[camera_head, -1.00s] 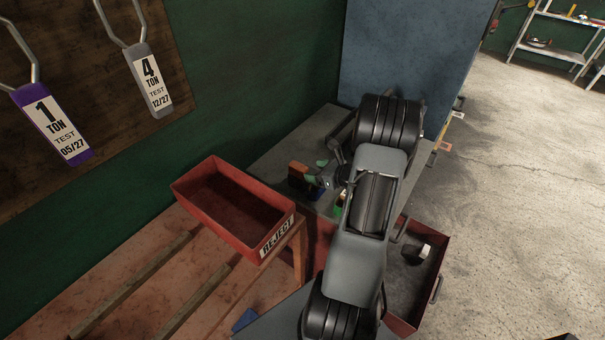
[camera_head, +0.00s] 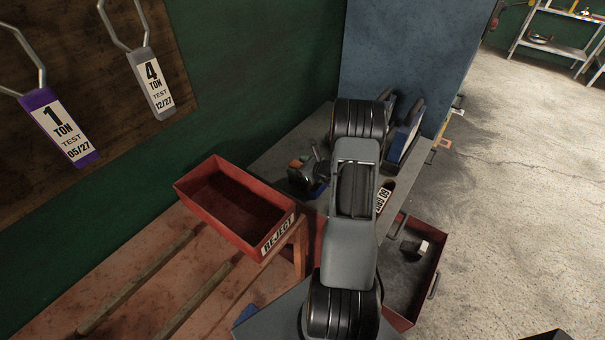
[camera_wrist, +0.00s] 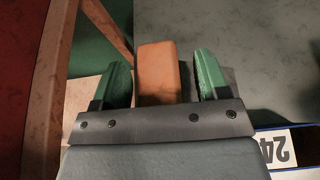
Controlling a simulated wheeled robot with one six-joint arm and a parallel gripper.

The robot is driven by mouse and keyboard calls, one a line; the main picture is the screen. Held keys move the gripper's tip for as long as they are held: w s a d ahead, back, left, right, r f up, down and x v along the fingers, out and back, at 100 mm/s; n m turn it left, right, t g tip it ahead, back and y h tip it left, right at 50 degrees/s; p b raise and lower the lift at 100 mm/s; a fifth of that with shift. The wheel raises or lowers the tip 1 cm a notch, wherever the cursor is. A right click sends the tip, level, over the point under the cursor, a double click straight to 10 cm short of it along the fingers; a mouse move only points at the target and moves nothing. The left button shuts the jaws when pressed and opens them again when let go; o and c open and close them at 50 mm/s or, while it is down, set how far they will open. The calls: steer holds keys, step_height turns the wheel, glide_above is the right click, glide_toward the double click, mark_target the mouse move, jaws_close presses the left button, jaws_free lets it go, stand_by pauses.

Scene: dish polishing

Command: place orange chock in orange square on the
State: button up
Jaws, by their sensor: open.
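The orange chock (camera_wrist: 158,68) shows in the wrist view between the two green fingers of my gripper (camera_wrist: 163,85). A narrow gap is visible on its left and a wider gap on its right; the fingers are open and not closed on it. In the head view my gripper (camera_head: 308,174) is low over the grey table, and only a small orange part of the chock (camera_head: 296,163) shows beside it.
A red reject bin (camera_head: 252,228) stands left of my gripper. A blue-edged item with a "24" label (camera_wrist: 277,148) lies at the lower right of the wrist view. Blue-sided holders (camera_head: 404,140) stand at the table's right. A red drawer (camera_head: 433,262) is open below.

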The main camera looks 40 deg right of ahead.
jaws_close()
stand_by(0.5)
